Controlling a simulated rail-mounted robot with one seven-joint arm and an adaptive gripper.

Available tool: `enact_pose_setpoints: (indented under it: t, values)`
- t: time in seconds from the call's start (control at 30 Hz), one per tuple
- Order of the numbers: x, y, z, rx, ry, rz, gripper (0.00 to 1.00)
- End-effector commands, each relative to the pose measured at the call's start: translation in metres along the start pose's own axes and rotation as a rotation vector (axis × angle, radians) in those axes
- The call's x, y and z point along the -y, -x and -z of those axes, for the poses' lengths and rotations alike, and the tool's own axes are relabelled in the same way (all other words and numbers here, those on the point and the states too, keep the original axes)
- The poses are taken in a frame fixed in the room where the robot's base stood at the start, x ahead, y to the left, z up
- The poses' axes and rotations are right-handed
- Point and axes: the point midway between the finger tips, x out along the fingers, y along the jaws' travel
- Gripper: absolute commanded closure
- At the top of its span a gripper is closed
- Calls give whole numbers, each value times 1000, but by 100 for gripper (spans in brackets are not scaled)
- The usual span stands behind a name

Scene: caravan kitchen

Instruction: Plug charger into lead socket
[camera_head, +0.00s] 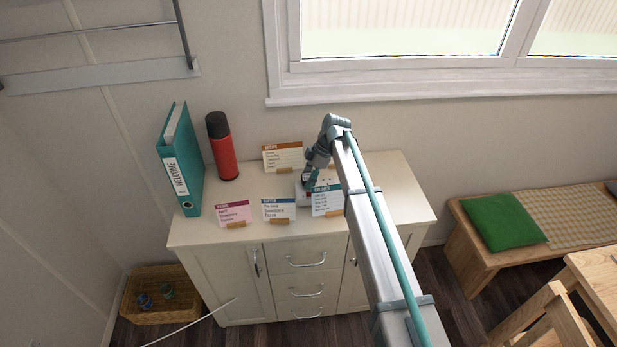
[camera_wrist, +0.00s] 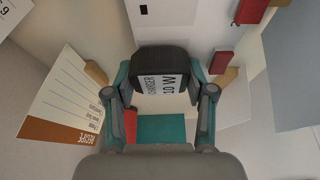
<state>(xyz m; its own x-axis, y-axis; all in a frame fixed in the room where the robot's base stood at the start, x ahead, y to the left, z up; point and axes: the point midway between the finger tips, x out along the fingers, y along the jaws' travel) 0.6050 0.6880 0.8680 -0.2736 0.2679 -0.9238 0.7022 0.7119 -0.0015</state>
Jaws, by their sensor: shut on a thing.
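My gripper (camera_wrist: 160,78) is shut on a dark charger (camera_wrist: 160,57) with a white label in the wrist view. A teal finger stands on each side of it. A white block with small dark openings (camera_wrist: 172,14), which looks like the lead socket, lies just past the charger at the top of that view. I cannot tell whether they touch, and the charger's far side is hidden. In the head view my gripper (camera_head: 309,178) is low over the cabinet top, behind a teal-headed card. A bit of the white block (camera_head: 300,192) shows beside it.
Several standing cards, including the recipe card (camera_head: 283,157) and the supper card (camera_head: 279,210), crowd the cabinet top (camera_head: 390,180). A teal binder (camera_head: 181,165) and a red flask (camera_head: 223,150) stand at left. Red parts (camera_wrist: 251,11) lie near the block. The window sill is behind.

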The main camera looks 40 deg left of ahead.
Motion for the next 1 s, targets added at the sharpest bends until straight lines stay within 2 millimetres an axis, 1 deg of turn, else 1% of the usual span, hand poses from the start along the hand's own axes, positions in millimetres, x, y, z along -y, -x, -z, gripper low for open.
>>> enact_pose_setpoints:
  t: [0.7, 0.73, 0.8, 0.9, 1.0]
  values:
    - [2, -11, -5, 3, -1, 5, 80]
    - [2, -11, -5, 4, -1, 5, 42]
    - [2, -12, -5, 4, -1, 5, 31]
    - [2, -11, -6, 4, -1, 4, 16]
    - [1, -10, -5, 3, -1, 3, 16]
